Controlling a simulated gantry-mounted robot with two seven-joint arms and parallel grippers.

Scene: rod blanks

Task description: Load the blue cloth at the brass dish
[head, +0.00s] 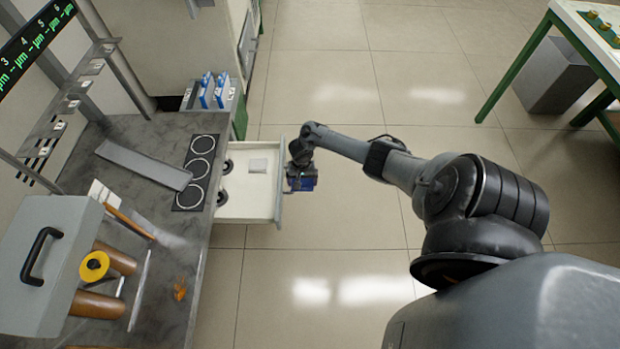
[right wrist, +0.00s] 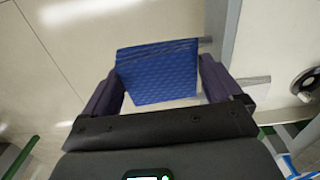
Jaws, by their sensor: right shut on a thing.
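The blue cloth (head: 307,184) is a folded, quilted-looking pad. It also shows in the right wrist view (right wrist: 158,72), between the two fingers. My right gripper (head: 299,180) is shut on it, just outside the front of an open white drawer (head: 262,207). In the right wrist view my right gripper (right wrist: 158,88) has a finger on each side of the cloth. I cannot make out a brass dish for certain. My left gripper is not in view.
The drawer holds a pale square pad (head: 258,165) and black rings (head: 227,166). The grey workbench (head: 170,255) stands left, with a grey box (head: 45,255) on it. A green-framed table (head: 590,45) with small brass-coloured pieces is far right. Floor between is clear.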

